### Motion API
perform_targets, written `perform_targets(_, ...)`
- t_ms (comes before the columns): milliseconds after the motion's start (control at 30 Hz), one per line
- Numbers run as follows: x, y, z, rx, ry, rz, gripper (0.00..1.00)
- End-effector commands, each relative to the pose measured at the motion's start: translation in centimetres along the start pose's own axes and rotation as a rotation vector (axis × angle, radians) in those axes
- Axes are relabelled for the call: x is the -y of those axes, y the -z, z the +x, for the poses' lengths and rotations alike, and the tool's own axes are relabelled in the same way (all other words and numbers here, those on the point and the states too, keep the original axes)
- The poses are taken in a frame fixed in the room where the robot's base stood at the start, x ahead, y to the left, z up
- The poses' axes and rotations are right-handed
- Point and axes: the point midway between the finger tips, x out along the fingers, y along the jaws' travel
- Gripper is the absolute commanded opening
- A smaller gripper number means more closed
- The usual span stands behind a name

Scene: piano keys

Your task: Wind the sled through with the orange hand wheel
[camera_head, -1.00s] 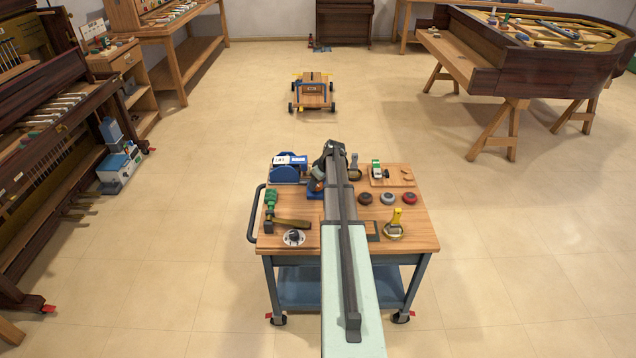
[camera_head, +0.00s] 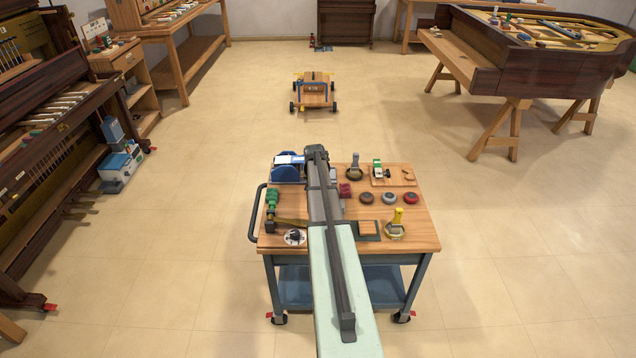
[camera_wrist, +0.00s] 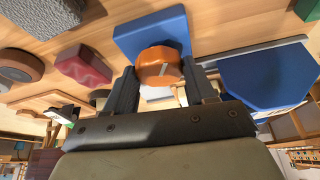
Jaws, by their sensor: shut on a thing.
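The orange hand wheel (camera_wrist: 160,68) sits between the two fingers of my gripper (camera_wrist: 162,82) in the wrist view. A pale mark shows on its face. My gripper is shut on it. The wheel stands in front of a blue block (camera_wrist: 152,33). In the head view my arm hides the wheel and my fingertips. A blue device with a white top (camera_head: 287,170) stands at the cart's back left, just left of my arm's far end. I cannot make out the sled for certain in either view.
The wooden cart top (camera_head: 420,232) also holds a red block (camera_head: 345,190), several round pucks (camera_head: 389,198), a yellow-handled tool (camera_head: 396,222) and a green-handled tool (camera_head: 271,205). A large blue block (camera_wrist: 265,78) is close to the right of my fingers.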

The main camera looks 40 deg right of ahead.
Motion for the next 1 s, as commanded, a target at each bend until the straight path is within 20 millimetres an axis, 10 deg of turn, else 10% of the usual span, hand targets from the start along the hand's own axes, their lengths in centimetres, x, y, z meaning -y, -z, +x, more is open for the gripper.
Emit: perform_targets(1000, 0.56, 0.40, 0.23, 0.002, -0.367, 0.882, 0.24)
